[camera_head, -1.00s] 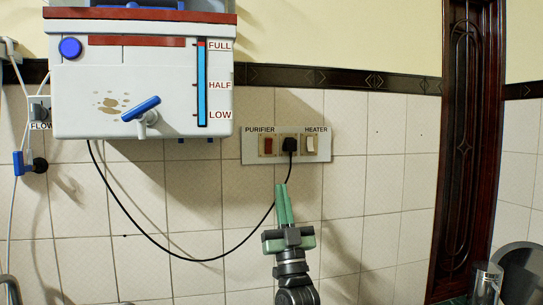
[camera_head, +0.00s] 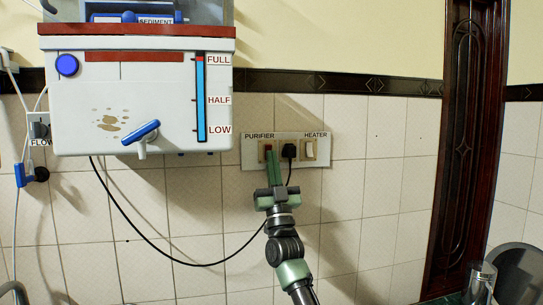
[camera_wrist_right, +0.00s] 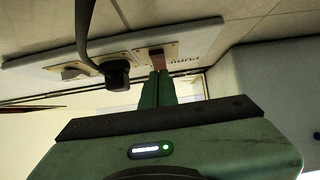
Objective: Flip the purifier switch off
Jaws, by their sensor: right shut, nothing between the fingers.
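The purifier switch (camera_head: 266,148) is a small red rocker under the PURIFIER label, on the left of a white wall panel (camera_head: 317,150). My right gripper (camera_head: 272,156) is shut and empty. Its green fingertips are at the switch and cover part of it in the head view. In the wrist view, the panel appears upside down, with the fingertips (camera_wrist_right: 161,73) right by the reddish purifier switch (camera_wrist_right: 156,61). I cannot tell whether they touch it, or which way the rocker is tipped. My left gripper is not in view.
A black plug (camera_head: 289,150) with a cable sits just right of the purifier switch, and the cream heater switch (camera_head: 310,149) is beyond it. The white purifier (camera_head: 75,125) with its blue tap (camera_head: 140,132) hangs at the upper left. A steel cup (camera_head: 481,280) stands at the lower right.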

